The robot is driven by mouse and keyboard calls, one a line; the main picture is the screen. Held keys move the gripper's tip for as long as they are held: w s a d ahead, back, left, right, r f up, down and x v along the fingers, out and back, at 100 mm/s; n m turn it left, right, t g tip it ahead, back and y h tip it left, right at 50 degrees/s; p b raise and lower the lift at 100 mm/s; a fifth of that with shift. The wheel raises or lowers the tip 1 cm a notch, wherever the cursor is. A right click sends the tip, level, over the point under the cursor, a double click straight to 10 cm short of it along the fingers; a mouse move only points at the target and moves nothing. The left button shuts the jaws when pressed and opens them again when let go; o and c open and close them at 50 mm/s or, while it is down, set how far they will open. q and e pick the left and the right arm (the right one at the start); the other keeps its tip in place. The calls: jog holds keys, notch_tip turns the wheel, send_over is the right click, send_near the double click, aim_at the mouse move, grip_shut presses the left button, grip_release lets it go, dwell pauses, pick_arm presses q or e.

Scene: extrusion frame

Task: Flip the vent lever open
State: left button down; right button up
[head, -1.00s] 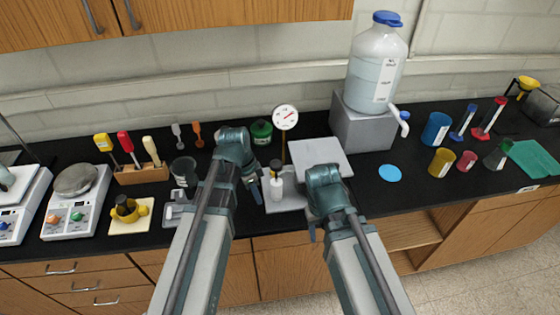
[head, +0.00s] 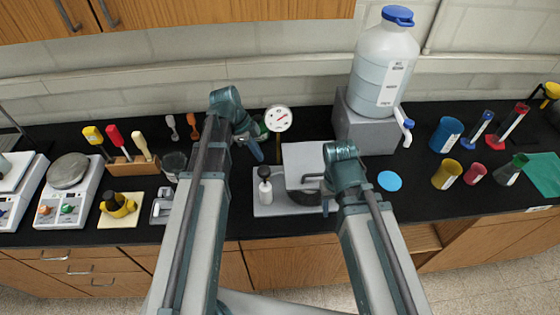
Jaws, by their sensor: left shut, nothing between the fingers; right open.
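A grey base plate (head: 268,208) at the middle of the bench carries a white bottle with a black top (head: 265,188), a pale square panel (head: 305,155) and a dark rounded part (head: 302,195). A dark bent bar (head: 311,178) shows at the panel's lower edge; I cannot tell if it is the vent lever. My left gripper (head: 258,152) is shut and empty, left of the panel and below the round dial gauge (head: 279,119). My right gripper (head: 326,206) is open at the plate's right end. My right wrist hides part of the panel's right side.
A large water jug (head: 384,65) stands on a grey block (head: 365,130) behind right. A blue disc (head: 389,181) lies right of my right arm. Coloured beakers and cylinders stand further right. Scales and a tool rack (head: 133,166) are at left.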

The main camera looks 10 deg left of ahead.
pick_arm(q)
jog(key=shift+w+d, duration=0.25)
jog(key=shift+w, duration=0.25)
pick_arm(e)
jog(key=shift+w+d, duration=0.3)
jog(key=shift+w, duration=0.15)
pick_arm(q)
jog(key=shift+f, duration=0.15)
pick_arm(e)
jog(key=shift+f, duration=0.1)
pick_arm(q)
jog(key=b+x, duration=0.9)
jog(key=shift+d+f, duration=0.2)
jog(key=shift+f, duration=0.15)
pick_arm(e)
notch_tip(320, 180, down, 9)
